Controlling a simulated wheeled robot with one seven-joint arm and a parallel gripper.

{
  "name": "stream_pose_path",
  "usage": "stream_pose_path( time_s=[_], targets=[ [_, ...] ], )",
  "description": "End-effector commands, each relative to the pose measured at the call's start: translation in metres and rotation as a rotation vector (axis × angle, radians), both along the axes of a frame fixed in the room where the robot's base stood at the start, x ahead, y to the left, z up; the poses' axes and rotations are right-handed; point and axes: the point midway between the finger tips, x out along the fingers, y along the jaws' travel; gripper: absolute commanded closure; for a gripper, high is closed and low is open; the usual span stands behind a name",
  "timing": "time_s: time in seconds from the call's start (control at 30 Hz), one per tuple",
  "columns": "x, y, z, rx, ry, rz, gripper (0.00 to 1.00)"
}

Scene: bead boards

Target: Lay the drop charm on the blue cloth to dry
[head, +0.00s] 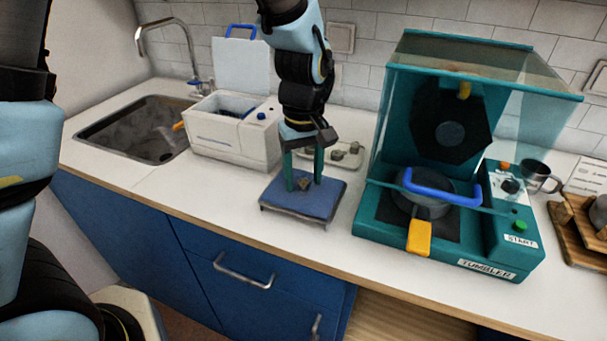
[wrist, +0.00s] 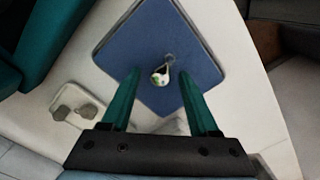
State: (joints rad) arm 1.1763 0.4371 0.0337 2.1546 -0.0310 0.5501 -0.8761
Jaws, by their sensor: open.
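The drop charm (wrist: 160,78) lies on the blue cloth (wrist: 121,45), near its middle, with its small ring pointing toward one side. It is pale with coloured spots in the wrist view, and shows as a small brownish shape (head: 304,184) in the head view. The cloth (head: 318,205) covers a low stand on the white counter. My gripper (head: 304,184) is over the cloth, its two green fingers pointing down and spread apart on either side of the charm. In the wrist view the fingers (wrist: 158,88) are clear of the charm, with nothing between them touching.
A teal tumbler machine (head: 450,190) with a glass lid stands right of the cloth. A white box (head: 230,150) with an open lid and the sink (head: 130,125) are left. A small tray (head: 352,158) with grey pieces sits behind the cloth. The counter's left front is clear.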

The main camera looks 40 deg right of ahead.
Motion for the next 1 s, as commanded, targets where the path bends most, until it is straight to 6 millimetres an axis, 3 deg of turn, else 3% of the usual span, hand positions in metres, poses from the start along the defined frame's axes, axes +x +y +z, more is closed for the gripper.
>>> stream_pose_path(
  time_s=[0.27,0.37,0.7,1.0],
  targets=[
    [0.000,-0.001,0.007,-0.003,-0.001,0.000,0.39],
    [0.001,-0.002,0.020,-0.006,-0.003,0.000,0.39],
    [0.001,-0.001,0.090,-0.006,-0.004,0.000,0.39],
    [0.000,0.000,0.122,-0.001,-0.001,0.000,0.39]
  ],
)
